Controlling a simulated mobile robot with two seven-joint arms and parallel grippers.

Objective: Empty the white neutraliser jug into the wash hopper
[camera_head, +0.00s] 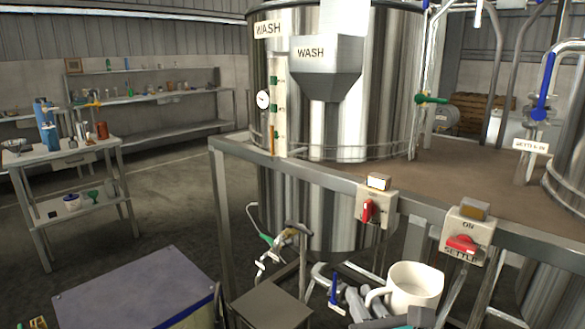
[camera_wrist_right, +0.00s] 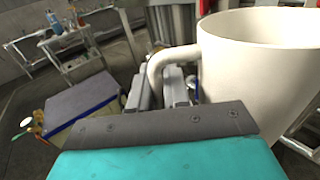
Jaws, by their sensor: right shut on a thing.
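The white jug (camera_head: 414,286) is low at the bottom right of the head view, upright or nearly so, in front of the rail. It also fills the right of the right wrist view (camera_wrist_right: 262,85). My right gripper (camera_head: 366,305) is shut on the jug's handle; its fingers (camera_wrist_right: 163,88) show beside the handle in the wrist view. The jug's contents cannot be made out. The grey wash hopper (camera_head: 325,72), labelled WASH, is on the front of the steel tank, above and left of the jug. My left gripper is not in view.
A metal rail (camera_head: 310,176) with a red-handled WASH-side switch box (camera_head: 372,207) and a SETTLE switch box (camera_head: 467,236) runs between jug and tank. A sight tube (camera_head: 279,105) stands left of the hopper. A grey-topped cabinet (camera_head: 135,290) is lower left. Pipes and valves are right.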

